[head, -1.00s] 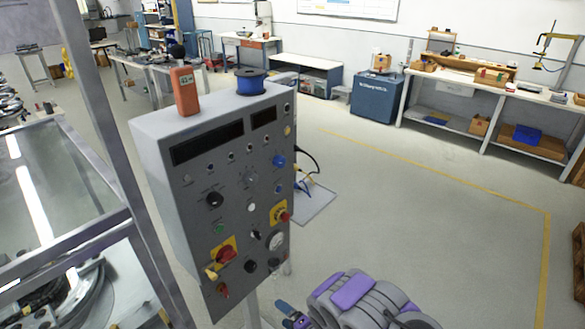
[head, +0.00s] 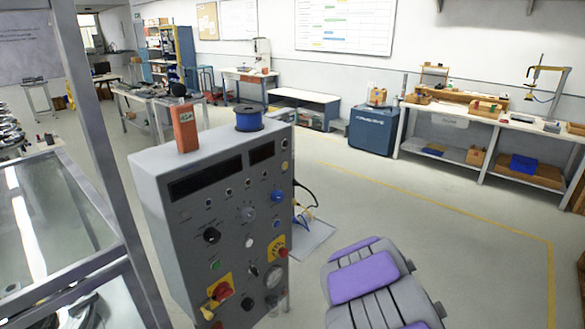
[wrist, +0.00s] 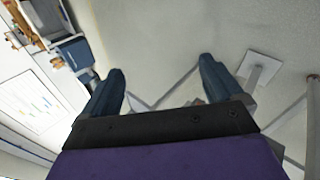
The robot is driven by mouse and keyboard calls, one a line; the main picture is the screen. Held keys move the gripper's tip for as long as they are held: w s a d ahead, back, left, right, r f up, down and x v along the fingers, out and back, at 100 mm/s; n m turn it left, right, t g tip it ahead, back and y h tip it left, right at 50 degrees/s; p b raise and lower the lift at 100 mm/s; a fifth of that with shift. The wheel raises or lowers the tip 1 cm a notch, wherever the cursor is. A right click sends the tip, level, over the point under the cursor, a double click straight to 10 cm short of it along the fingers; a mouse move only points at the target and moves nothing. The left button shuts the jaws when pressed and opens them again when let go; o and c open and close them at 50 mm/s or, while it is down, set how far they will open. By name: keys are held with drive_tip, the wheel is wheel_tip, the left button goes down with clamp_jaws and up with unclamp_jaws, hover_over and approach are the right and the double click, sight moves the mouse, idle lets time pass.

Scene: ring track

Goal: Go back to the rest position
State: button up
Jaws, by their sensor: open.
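My gripper (wrist: 158,92) shows in the wrist view with its two dark blue fingers spread wide apart and nothing between them. Pale floor and thin grey bars lie behind the fingers. In the head view, my grey and purple arm rises at the bottom right of the control panel, and the gripper itself is not visible there. The grey control panel (head: 228,215) stands upright on a post, with knobs, buttons and dark displays on its face. My arm appears to be apart from it.
An orange box-shaped device (head: 185,130) and a blue spool (head: 249,117) sit on the panel's top. A metal-framed glass enclosure (head: 50,215) stands at left. A blue bin (head: 373,130) and a workbench (head: 480,115) line the far wall. Open floor (head: 440,225) lies at right.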

drive_tip(key=s+a+r+m+g, duration=0.2)
drive_tip(key=s+r+m+g, duration=0.2)
drive_tip(key=s+r+m, duration=0.65)
drive_tip(key=s+a+r+g+y, duration=0.1)
drive_tip(key=s+a+r, duration=0.1)
drive_tip(key=s, duration=0.7)
drive_tip(key=s+a+r+m+g+y, duration=0.1)
drive_tip(key=s+a, duration=0.4)
drive_tip(key=s, duration=0.5)
drive_tip(key=s+a+r+m+g+y, duration=0.1)
drive_tip(key=s+a+r+g, duration=0.1)
drive_tip(key=s, duration=0.7)
drive_tip(key=shift+s+a+r+g+y, duration=0.25)
drive_tip(key=shift+a+r+g+y, duration=0.15)
drive_tip(key=shift+a+r, duration=0.45)
